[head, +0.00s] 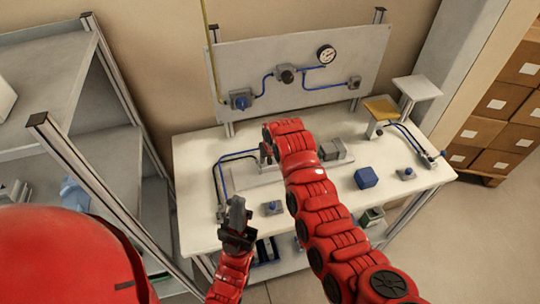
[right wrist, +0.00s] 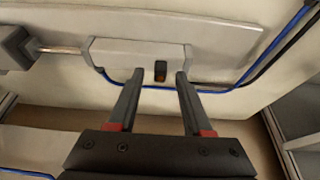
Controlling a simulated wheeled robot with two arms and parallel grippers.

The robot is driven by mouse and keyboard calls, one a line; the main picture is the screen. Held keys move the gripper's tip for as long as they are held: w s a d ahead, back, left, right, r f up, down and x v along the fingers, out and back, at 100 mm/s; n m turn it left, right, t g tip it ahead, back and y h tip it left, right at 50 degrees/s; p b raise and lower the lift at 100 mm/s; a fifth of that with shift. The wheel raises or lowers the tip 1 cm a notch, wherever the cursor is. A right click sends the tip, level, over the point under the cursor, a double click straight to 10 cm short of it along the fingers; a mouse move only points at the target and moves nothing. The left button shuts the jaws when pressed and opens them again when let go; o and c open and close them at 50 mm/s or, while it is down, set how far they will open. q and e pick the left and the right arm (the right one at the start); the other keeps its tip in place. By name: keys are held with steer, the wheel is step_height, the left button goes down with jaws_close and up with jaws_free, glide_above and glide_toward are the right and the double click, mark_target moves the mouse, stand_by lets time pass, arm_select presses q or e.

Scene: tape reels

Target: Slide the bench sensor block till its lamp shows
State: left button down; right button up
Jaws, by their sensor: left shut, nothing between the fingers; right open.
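The sensor block (right wrist: 160,71) is a small dark block on the side of a pale grey cylinder body (right wrist: 120,54) in the right wrist view. A dull orange patch shows on it; I cannot tell whether its lamp is lit. My right gripper (right wrist: 159,74) is open, with one fingertip on each side of the block and a gap to both. In the head view my right gripper (head: 267,152) is over the bench and its arm hides much of the cylinder. My left gripper (head: 237,208) is shut and empty above the bench's front left part.
A metal rod runs from the cylinder to a grey block (right wrist: 15,48). Blue and black lines (right wrist: 230,88) run along the cylinder. The white bench (head: 195,215) also carries a blue cube (head: 366,178) and small valves. A panel with a gauge (head: 326,54) stands behind; shelving (head: 90,130) is at left.

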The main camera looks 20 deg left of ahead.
steer(key=shift+f, duration=0.2)
steer(key=shift+c, duration=0.3)
jaws_close()
stand_by(1.1)
